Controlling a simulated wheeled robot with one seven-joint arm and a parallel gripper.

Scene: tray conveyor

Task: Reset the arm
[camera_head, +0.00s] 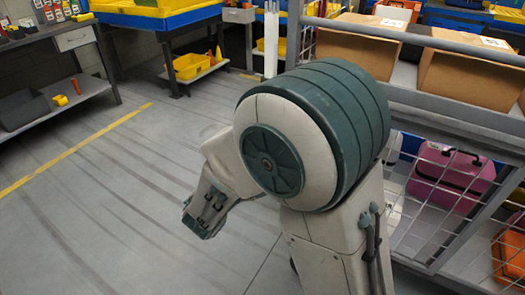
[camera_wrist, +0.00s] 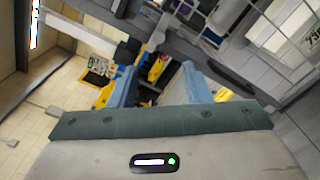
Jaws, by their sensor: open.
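My gripper (camera_wrist: 160,84) shows in the wrist view as two blue-grey fingers standing apart, with nothing held between them. Past the fingers are blurred yellow and blue items and grey structures, at a distance. In the head view my arm is bent, with its large white and green joint in the middle of the picture. The lower part of the arm hangs over open floor left of this joint. The fingertips cannot be made out clearly there.
A grey rack with mesh sides stands close on the right, holding cardboard boxes (camera_head: 470,72) and a pink case (camera_head: 452,180). A workbench (camera_head: 45,42) is at the far left. A yellow bin (camera_head: 192,66) sits under a blue-edged table. The floor (camera_head: 110,215) at left is clear.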

